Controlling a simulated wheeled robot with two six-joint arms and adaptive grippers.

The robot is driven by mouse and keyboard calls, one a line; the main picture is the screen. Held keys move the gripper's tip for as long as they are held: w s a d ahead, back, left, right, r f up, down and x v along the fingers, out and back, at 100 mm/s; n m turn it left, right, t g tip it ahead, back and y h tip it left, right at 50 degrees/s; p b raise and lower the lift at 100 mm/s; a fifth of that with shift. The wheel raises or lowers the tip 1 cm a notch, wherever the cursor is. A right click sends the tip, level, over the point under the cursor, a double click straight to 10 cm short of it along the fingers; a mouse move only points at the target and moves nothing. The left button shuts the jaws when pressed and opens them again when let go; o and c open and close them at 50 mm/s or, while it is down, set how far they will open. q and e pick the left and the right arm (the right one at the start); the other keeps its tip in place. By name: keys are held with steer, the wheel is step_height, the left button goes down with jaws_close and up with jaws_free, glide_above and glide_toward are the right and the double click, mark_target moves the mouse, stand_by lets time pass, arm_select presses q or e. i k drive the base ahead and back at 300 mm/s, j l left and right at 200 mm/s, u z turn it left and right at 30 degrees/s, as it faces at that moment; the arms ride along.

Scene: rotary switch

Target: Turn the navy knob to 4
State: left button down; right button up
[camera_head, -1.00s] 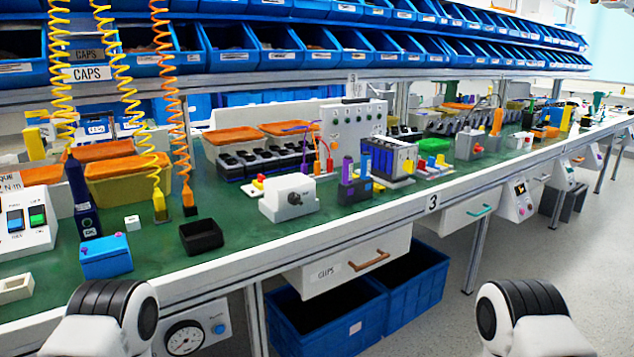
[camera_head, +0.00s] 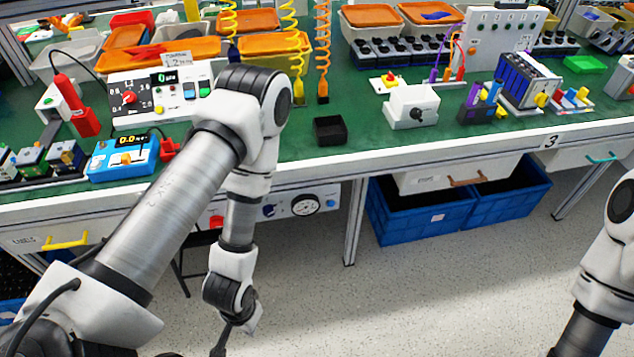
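A white box (camera_head: 401,106) with a dark knob (camera_head: 417,114) on its front face stands on the green bench top, right of centre. The knob looks nearly black; its setting and any numbers are too small to read. A second panel (camera_head: 155,94) at the left carries a red knob (camera_head: 129,97) with a printed scale. My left arm rises in front of the bench and bends down. Its gripper (camera_head: 225,340) hangs over the floor at the bottom edge, well away from both knobs, its fingers not clear. Part of my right arm shows at the right edge; its gripper is outside the view.
A small black bin (camera_head: 330,130) stands left of the white box. A blue meter (camera_head: 125,157) is at the left front. A blue-and-white rack (camera_head: 526,82) and a purple-and-black device (camera_head: 481,103) stand right of the box.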

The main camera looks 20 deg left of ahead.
mark_target(268, 210)
steer(key=u, duration=1.05)
steer(key=k+l+z, duration=0.1)
steer(key=k+z, duration=0.25)
steer(key=z, duration=0.15)
steer(key=k+l+z, duration=0.25)
steer(key=z, duration=0.2)
